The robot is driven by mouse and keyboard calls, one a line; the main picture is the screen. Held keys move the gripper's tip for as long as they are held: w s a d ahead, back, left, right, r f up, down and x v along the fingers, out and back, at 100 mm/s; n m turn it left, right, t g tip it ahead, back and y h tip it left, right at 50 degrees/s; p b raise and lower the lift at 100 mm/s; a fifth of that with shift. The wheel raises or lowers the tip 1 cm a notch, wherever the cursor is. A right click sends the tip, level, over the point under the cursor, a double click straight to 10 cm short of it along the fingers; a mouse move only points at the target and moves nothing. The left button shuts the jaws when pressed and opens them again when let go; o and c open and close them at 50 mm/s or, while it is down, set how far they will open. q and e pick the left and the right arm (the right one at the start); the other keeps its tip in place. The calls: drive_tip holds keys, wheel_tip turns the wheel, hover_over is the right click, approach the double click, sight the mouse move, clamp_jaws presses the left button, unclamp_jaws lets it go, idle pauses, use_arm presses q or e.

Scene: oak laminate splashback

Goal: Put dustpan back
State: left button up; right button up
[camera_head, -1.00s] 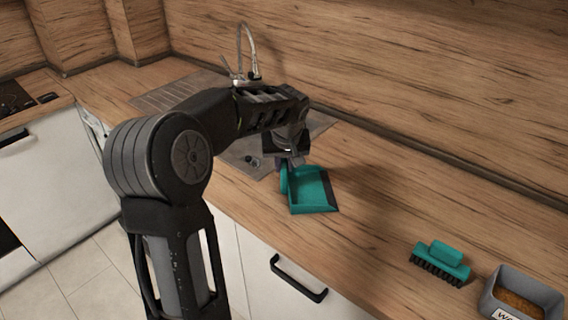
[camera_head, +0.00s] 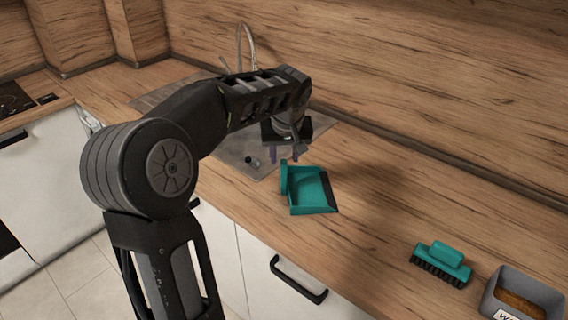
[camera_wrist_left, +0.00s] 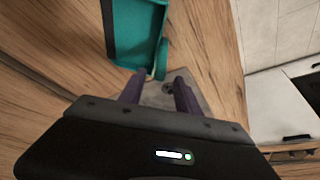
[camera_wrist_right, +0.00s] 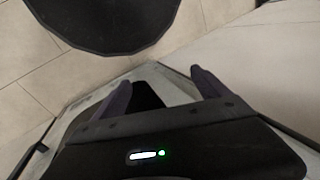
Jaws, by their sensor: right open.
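The teal dustpan (camera_head: 312,192) lies on the wooden worktop (camera_head: 375,215), just right of the sink. Its dark lip faces right and its handle (camera_head: 284,177) is at its left side. The dustpan (camera_wrist_left: 136,30) also shows at the top of the left wrist view. My left gripper (camera_head: 284,155) is open and empty, just above and behind the handle, with a gap between them. Its fingers (camera_wrist_left: 160,76) are apart with nothing between them. My right gripper (camera_wrist_right: 160,77) is open and empty over the floor, out of the head view.
A teal brush (camera_head: 441,264) and a grey labelled box (camera_head: 530,290) with brown contents stand at the right of the worktop. The sink (camera_head: 240,155) with its tap (camera_head: 240,50) is behind my left arm. The worktop between dustpan and brush is clear.

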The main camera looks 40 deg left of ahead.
use_arm(q)
drive_tip(key=v, duration=0.7)
